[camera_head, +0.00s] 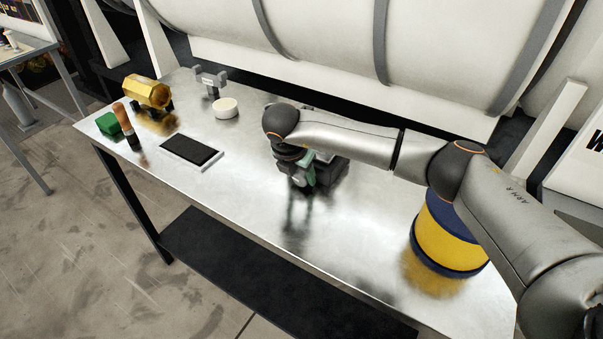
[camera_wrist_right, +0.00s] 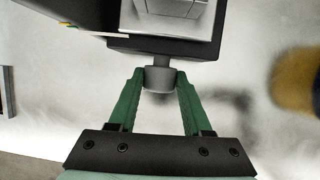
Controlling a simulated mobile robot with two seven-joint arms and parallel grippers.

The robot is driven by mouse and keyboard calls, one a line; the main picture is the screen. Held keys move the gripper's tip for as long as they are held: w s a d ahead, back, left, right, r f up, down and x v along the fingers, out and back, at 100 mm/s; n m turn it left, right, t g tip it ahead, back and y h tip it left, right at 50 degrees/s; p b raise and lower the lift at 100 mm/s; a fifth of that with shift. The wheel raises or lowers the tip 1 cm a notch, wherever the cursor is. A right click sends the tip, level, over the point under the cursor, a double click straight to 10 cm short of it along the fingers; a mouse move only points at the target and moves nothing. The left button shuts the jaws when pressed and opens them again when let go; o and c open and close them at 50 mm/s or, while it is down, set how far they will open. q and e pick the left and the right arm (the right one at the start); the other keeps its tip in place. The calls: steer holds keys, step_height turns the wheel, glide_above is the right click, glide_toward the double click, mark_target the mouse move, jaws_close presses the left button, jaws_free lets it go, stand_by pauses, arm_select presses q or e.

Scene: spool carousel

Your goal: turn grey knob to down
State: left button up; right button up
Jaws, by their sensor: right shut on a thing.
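The grey knob (camera_wrist_right: 159,79) shows in the right wrist view as a short round cylinder on a stem at the edge of a dark box-like device (camera_wrist_right: 122,42). My right gripper (camera_wrist_right: 159,84) has its two green fingers on either side of the knob, shut on it. In the head view the right gripper (camera_head: 305,172) is at the front of the dark device (camera_head: 333,171) in the middle of the table. My arm and gripper hide the knob there, and I cannot tell which way it points. My left gripper is in neither view.
On the metal table (camera_head: 350,245) a blue and yellow drum (camera_head: 447,240) stands at the right. A dark tray (camera_head: 190,151), white disc (camera_head: 225,107), green block (camera_head: 108,123), brown-handled tool (camera_head: 124,122) and gold hexagonal piece (camera_head: 147,90) are at the left. The table's front is clear.

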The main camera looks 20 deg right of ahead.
jaws_close()
steer(key=shift+w+a+f+g+h+b, duration=0.1)
steer(key=shift+w+a+g+h+b, duration=0.1)
steer(key=shift+g+h+b, duration=0.6)
steer(key=shift+n+g+h+b, duration=0.3)
steer(key=shift+n+g+b, duration=0.15)
steer(key=shift+b, duration=0.5)
steer(key=shift+g+b, duration=0.25)
steer(key=shift+b, duration=0.1)
steer(key=o, duration=0.8)
jaws_free()
steer(key=shift+c, duration=0.2)
steer(key=v, duration=1.2)
steer(key=shift+a+r+b, duration=0.25)
steer(key=shift+a+b, duration=0.05)
steer(key=shift+b, duration=0.15)
